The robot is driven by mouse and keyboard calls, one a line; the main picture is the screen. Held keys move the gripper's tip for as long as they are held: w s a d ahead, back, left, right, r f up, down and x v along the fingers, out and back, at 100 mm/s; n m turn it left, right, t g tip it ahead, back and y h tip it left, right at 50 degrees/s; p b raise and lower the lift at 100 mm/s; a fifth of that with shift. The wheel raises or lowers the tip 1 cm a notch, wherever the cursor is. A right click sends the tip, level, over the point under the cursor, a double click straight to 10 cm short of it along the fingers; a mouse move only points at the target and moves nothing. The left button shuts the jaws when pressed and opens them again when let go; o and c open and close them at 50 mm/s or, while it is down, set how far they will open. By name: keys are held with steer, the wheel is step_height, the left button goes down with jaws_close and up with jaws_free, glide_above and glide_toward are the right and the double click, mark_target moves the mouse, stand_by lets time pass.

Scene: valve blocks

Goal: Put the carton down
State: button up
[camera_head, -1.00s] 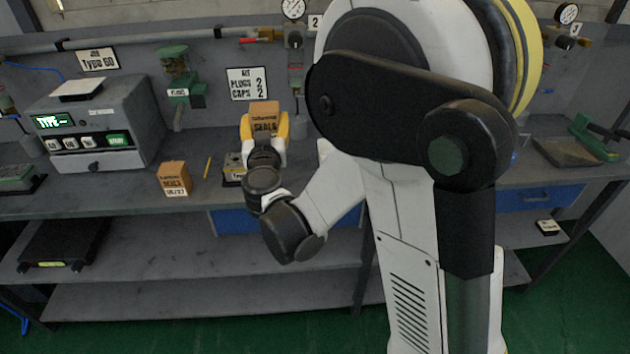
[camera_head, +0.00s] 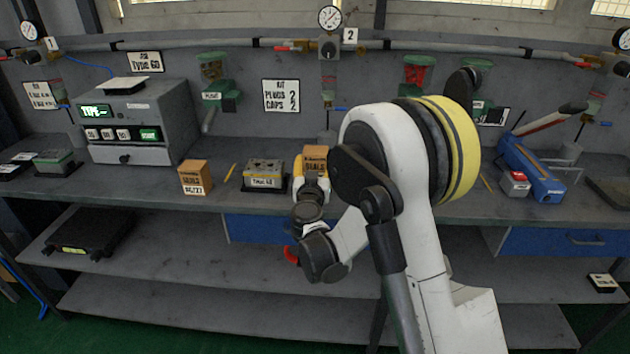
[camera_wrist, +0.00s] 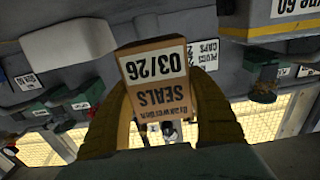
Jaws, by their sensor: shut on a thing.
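The held carton (camera_head: 315,160) is a small brown box marked SEALS. In the wrist view the carton (camera_wrist: 158,82) shows a white label reading 03/26, upside down in the picture. My gripper (camera_head: 312,186) has yellow fingers, shut on the carton's two sides; they also show in the wrist view (camera_wrist: 160,105). In the head view the carton is at the workbench (camera_head: 230,202), just right of the Type 60 valve block (camera_head: 264,174). My gripper and arm hide its lower part, so I cannot tell whether it touches the bench.
A second seals carton (camera_head: 195,178) stands on the bench to the left, with a yellow pencil (camera_head: 230,172) beside it. A grey test unit (camera_head: 140,125) is farther left. A blue tool (camera_head: 530,168) and a small red-topped box (camera_head: 515,183) lie to the right.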

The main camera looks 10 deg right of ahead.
steer(key=shift+w+f, duration=0.25)
steer(key=shift+w, duration=0.1)
steer(key=shift+f, duration=0.2)
step_height(320, 180, down, 4)
steer(key=shift+r+b, duration=0.15)
steer(key=shift+b, duration=1.05)
steer(key=shift+r, duration=0.1)
steer(key=o, duration=1.4)
